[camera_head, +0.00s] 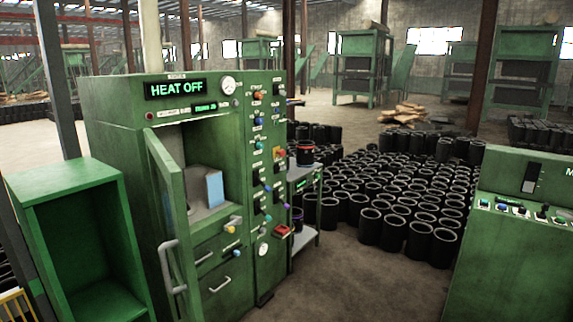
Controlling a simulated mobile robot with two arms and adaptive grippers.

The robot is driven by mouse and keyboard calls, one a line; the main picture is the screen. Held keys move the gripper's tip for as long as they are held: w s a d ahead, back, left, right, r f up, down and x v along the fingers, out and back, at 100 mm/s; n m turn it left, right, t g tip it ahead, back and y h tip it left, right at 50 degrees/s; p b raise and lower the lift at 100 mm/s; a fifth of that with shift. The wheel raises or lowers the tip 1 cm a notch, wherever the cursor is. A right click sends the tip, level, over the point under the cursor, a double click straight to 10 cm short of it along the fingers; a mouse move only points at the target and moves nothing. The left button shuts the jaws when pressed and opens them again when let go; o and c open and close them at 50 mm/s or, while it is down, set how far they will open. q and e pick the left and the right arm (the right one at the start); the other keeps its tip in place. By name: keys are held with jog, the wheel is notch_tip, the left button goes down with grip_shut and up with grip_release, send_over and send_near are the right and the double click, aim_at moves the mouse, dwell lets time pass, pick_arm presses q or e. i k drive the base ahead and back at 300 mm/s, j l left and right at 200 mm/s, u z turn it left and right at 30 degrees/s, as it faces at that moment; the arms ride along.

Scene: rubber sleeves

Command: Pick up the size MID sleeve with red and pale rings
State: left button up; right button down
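A dark sleeve (305,155) with reddish rings stands upright on the top of a small green stand (318,172), just right of the green heating machine (265,130). A size mark on it is too small to read, and I cannot make out pale rings for sure. Another dark sleeve (298,219) with a purplish ring is on the stand's lower level, partly hidden by the machine. Neither of my grippers is in view.
The machine shows "HEAT OFF" and its door (167,215) stands open to the front. Many plain black sleeves (395,232) crowd the floor behind and right of the stand. A green console (510,250) stands at right. Bare floor (345,285) lies between.

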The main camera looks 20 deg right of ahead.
aim_at(306, 148)
jog(key=i+l+z, duration=0.9)
jog(key=i+z, duration=0.5)
jog(key=i, duration=1.05)
jog(key=i+u, duration=0.35)
jog(key=i, duration=0.2)
jog(key=i+l+u, duration=0.3)
jog(key=i, duration=0.25)
